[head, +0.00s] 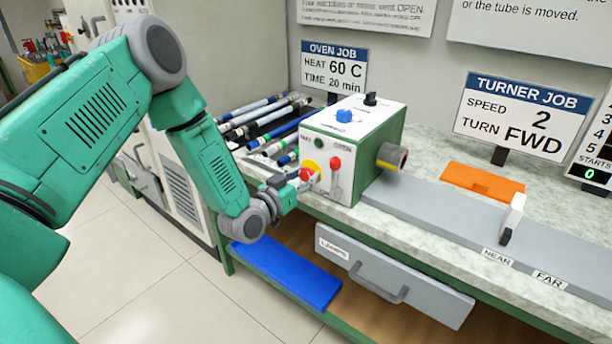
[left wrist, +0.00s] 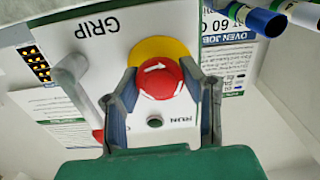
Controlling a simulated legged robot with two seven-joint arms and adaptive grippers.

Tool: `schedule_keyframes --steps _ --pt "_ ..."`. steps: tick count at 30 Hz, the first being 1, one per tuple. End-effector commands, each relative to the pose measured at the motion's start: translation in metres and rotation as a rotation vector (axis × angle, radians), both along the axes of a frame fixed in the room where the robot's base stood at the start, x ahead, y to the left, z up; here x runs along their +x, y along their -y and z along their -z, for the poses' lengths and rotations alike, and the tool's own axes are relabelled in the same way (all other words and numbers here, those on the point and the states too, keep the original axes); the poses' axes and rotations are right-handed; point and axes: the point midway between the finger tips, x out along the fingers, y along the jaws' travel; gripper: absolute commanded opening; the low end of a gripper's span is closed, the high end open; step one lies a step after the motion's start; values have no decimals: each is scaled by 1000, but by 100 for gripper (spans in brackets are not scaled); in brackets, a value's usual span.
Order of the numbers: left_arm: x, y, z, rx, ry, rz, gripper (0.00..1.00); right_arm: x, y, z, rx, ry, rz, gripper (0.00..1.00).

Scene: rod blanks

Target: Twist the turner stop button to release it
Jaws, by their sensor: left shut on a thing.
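The turner (head: 345,135) is a white box with green edges standing on the bench. Its red stop button (left wrist: 160,79), with a white arrow on it, sits on a yellow disc (left wrist: 158,50) on the front face. In the head view the stop button (head: 305,174) is partly covered by my left gripper (head: 298,180). In the left wrist view my left gripper (left wrist: 165,95) has one finger on each side of the button and is shut on it. The right gripper is in neither view.
A lever with a red knob (head: 335,163) is just right of the button. Several rods (head: 250,115) lie left of the turner. A drawer (head: 390,275) and blue mat (head: 285,272) are below.

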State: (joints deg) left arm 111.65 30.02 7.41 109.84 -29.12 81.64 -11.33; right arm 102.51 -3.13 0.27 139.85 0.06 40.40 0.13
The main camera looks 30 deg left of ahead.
Motion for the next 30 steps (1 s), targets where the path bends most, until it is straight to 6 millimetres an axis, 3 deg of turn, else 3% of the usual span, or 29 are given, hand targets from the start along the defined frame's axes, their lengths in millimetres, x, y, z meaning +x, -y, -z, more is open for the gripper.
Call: schedule_keyframes --steps 15,30 --pt "1 0 1 394 29 -1 6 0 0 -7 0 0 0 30" --pt "2 0 0 544 45 -2 5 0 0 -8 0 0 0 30"
